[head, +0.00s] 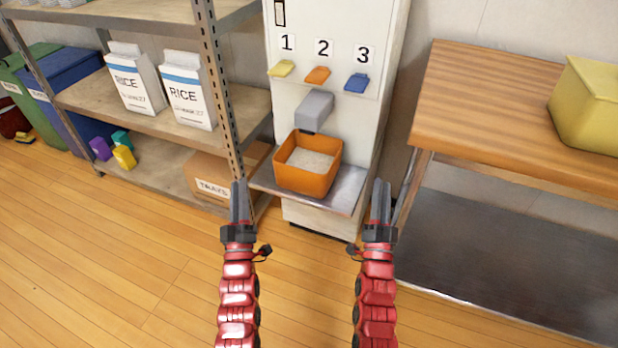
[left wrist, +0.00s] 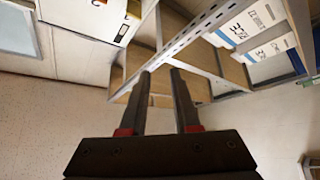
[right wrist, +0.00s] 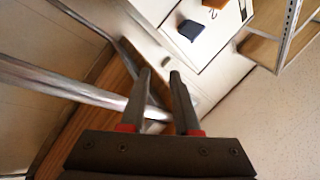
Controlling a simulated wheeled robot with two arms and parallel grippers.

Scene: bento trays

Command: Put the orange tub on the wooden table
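The orange tub (head: 308,184) stands upright on the metal shelf of the white dispenser, under its grey spout, with white grain, seemingly rice, inside. The wooden table (head: 480,110) is at the right, its top partly bare. My left gripper (head: 239,186) is in front of the tub and to its left, apart from it. My right gripper (head: 381,184) is in front and to its right, also apart. In the left wrist view my left gripper's fingers (left wrist: 160,75) stand apart with nothing between them. In the right wrist view my right gripper's fingers (right wrist: 160,75) are also apart and empty.
The dispenser (head: 395,60) has yellow, orange and blue levers numbered 1 to 3. A yellow tub (head: 590,105) sits on the table's right part. A metal rack (head: 215,85) with rice bags and a box stands left. The table's front leg (head: 410,195) is near my right gripper.

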